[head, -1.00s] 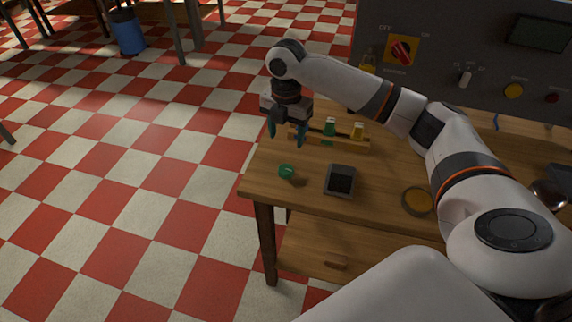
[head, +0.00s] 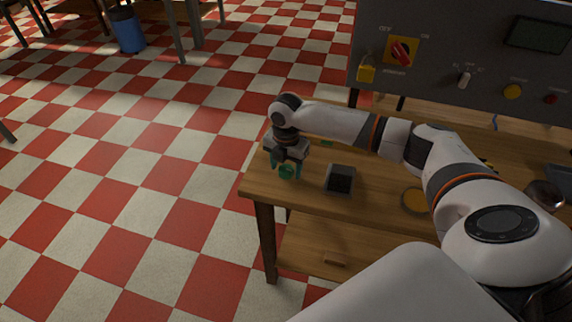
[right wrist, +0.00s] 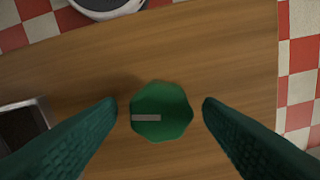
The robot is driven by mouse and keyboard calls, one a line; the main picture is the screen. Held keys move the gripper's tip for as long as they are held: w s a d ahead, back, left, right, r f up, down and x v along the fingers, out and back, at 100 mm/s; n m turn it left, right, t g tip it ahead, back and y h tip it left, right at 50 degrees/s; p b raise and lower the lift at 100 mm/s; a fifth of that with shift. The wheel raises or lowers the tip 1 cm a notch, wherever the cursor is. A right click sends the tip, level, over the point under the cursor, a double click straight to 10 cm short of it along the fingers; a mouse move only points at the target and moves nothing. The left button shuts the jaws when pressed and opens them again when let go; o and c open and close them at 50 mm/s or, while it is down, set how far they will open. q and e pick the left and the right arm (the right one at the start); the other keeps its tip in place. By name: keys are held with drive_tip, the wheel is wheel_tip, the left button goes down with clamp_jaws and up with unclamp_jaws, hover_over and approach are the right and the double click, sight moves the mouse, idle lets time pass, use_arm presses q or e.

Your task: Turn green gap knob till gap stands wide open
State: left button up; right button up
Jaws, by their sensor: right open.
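The green gap knob (head: 287,172) stands near the left front corner of the wooden table. In the right wrist view the knob (right wrist: 161,111) is a green many-sided disc with a pale pointer line running from its middle to the left. My right gripper (head: 286,174) is lowered over the knob with its fingers pointing down. In the right wrist view its two green fingertips (right wrist: 160,108) stand apart on either side of the knob, with a small gap to each. My left gripper is not in view.
A dark square box (head: 340,180) stands on the table (head: 310,205) just right of the knob. A grey panel (head: 450,50) with a red switch (head: 402,51) rises behind. Checkered floor lies beyond the table's left edge.

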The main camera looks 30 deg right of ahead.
drive_tip(key=c, duration=1)
drive_tip(key=shift+r+m+p, duration=0.2)
drive_tip(key=shift+m+p, duration=0.5)
drive_tip(key=shift+p, duration=0.4)
drive_tip(key=m+p, duration=0.4)
drive_tip(key=shift+r+p, duration=0.1)
drive_tip(key=shift+p, duration=0.25)
drive_tip(key=m+p, duration=0.3)
drive_tip(key=m, duration=0.1)
drive_tip(key=shift+m+p, duration=0.3)
drive_tip(key=shift+f+m+p, duration=0.2)
drive_tip(key=shift+m+p, duration=0.8)
drive_tip(key=shift+m, duration=0.6)
drive_tip(key=shift+w, duration=0.1)
drive_tip(key=o, duration=1)
